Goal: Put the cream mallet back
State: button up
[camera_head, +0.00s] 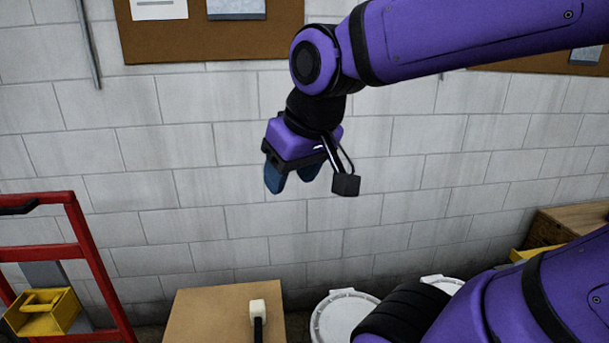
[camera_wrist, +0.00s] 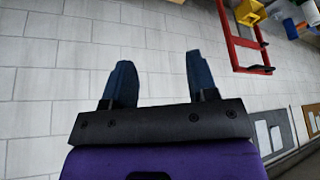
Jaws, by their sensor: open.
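The cream mallet (camera_head: 258,309) has a pale block head and a dark handle. It lies on a tan board-like top (camera_head: 200,310) at the bottom of the head view, and its handle runs out of the picture. My gripper (camera_head: 292,184) is high above and slightly right of it, in front of the white block wall. Its two blue fingers are apart with nothing between them, as the wrist view (camera_wrist: 156,75) also shows. The mallet cannot be made out in the wrist view.
A red frame (camera_head: 88,260) with a yellow box (camera_head: 45,312) stands at the left. White round lids (camera_head: 342,312) are right of the tan top. A wooden box (camera_head: 560,226) stands at the far right. The space around my gripper is clear.

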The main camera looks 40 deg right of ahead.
jog(key=shift+s+a+r, duration=0.1)
jog(key=shift+s+r, duration=0.05)
jog(key=shift+s, duration=0.65)
jog(key=shift+s+r, duration=0.15)
jog(key=shift+s, duration=0.65)
